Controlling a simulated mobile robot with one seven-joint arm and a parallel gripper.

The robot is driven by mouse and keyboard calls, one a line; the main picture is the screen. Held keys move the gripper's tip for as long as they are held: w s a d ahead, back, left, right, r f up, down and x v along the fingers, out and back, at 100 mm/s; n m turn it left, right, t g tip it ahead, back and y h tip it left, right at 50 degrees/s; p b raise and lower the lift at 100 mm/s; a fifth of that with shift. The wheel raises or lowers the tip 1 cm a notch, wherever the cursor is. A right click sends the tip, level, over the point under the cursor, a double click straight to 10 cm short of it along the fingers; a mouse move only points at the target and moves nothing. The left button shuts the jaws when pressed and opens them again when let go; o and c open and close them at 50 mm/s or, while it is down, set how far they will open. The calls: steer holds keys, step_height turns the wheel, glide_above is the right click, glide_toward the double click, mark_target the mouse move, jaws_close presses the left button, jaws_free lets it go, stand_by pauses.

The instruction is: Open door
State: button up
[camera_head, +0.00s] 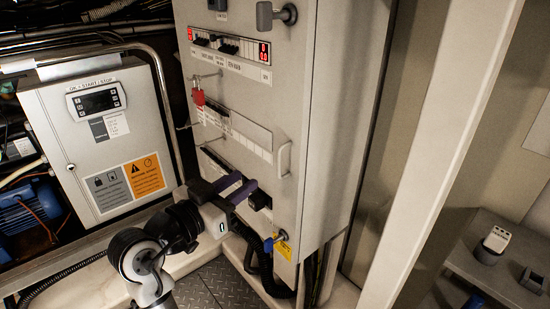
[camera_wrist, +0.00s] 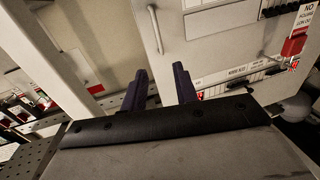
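The tall light-grey cabinet door (camera_head: 270,105) stands in the middle of the head view and looks closed. A slim light-grey bar handle (camera_head: 284,159) is fixed upright near its right edge. The handle also shows at the top of the wrist view (camera_wrist: 155,29). My gripper (camera_head: 246,185) is in front of the lower part of the door, left of and lower than the handle in the head view. In the wrist view, its two purple fingers (camera_wrist: 160,83) stand apart with nothing between them. The handle is beyond the fingertips, apart from them.
A smaller control box (camera_head: 75,150) with a display stands at the left, with pipes around it. A red tag (camera_head: 198,96) hangs on the cabinet front. A blue-handled valve (camera_head: 273,242) and black hoses are low by the cabinet. A pale post (camera_head: 435,150) rises at the right.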

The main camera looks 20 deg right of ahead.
mark_target(279, 156)
steer(key=p+x, duration=0.2)
steer(key=x, duration=0.9)
steer(key=shift+w+d+r+p, duration=0.1)
steer(key=shift+w+d+p, duration=0.1)
steer(key=shift+p, duration=0.1)
steer(key=shift+c, duration=0.2)
jaws_close()
